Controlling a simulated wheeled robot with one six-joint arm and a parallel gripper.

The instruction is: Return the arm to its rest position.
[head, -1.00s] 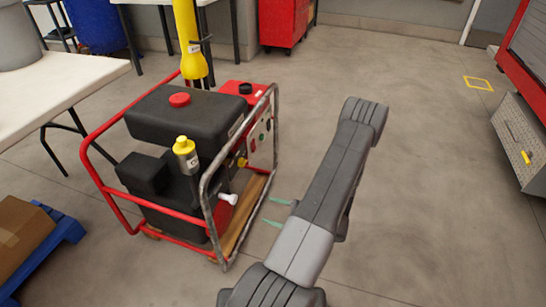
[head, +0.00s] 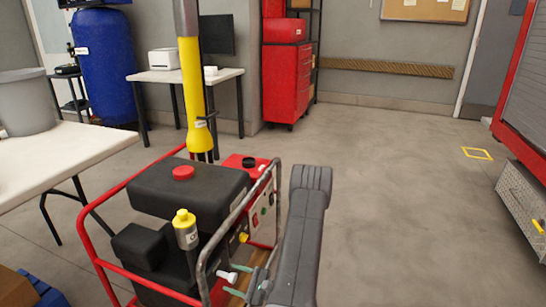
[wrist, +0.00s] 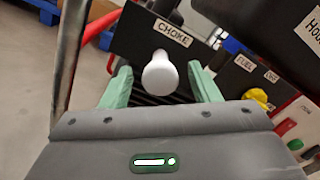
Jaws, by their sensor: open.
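My gripper (wrist: 163,88) is open, its two pale green fingers spread to either side of the white choke knob (wrist: 159,74) in the wrist view. I see no clear contact with the knob. In the head view the fingers (head: 256,283) are just right of the knob (head: 227,277), partly hidden by my grey arm. The arm is stretched out beside the right side of the pump (head: 190,190), a black machine in a red and grey tube frame.
A yellow and grey post (head: 192,90) rises behind the pump. A white table (head: 60,155) with a grey bucket (head: 22,103) stands left. A red cabinet (head: 288,80) is at the back, a red-framed unit (head: 510,120) at right. The floor between is clear.

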